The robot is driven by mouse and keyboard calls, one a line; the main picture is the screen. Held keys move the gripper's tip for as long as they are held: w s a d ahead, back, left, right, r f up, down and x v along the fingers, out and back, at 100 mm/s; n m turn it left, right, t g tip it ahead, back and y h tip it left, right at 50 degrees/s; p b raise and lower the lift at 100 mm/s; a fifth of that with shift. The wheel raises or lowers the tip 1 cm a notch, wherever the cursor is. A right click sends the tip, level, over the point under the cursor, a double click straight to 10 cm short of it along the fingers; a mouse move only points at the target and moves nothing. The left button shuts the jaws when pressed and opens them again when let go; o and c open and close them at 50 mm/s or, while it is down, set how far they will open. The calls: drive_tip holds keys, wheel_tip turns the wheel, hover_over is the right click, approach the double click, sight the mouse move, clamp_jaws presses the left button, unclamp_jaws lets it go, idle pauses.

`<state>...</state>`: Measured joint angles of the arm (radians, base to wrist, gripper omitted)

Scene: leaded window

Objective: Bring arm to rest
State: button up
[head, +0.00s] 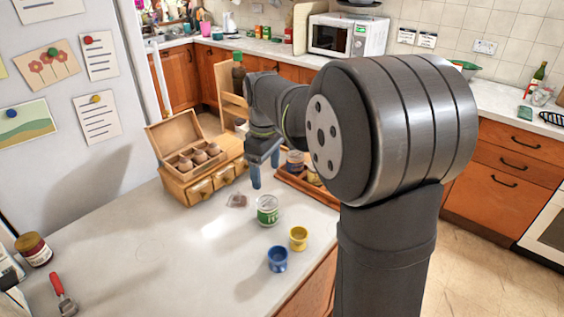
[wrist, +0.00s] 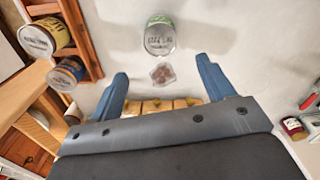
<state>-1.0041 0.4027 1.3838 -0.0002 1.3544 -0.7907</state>
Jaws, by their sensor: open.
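My gripper (head: 264,172) hangs over the far part of the grey-white counter (head: 160,245) in the head view, right beside the open wooden box. Its two blue fingers are apart with nothing between them, and they also show in the wrist view (wrist: 162,74). My arm reaches out from the right and hides part of the scene behind it. A small brown flat piece (head: 236,201) lies on the counter in front of the gripper. In the wrist view it appears between the fingertips, below them on the counter.
The wooden box (head: 202,188), lid up, holds brown round things. A wooden tray (head: 318,191) with tins stands right of the gripper. A green-labelled tin (head: 268,210), yellow cup (head: 298,238) and blue cup (head: 277,259) stand nearer. A jar (head: 34,250) and red-handled tool (head: 62,293) are left.

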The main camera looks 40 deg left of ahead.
sight(267, 202)
wheel_tip(267, 202, down, 12)
drive_tip(key=shift+f, duration=0.25)
wheel_tip(267, 202, up, 3)
drive_tip(key=shift+f, duration=0.2)
drive_tip(key=shift+r, duration=0.65)
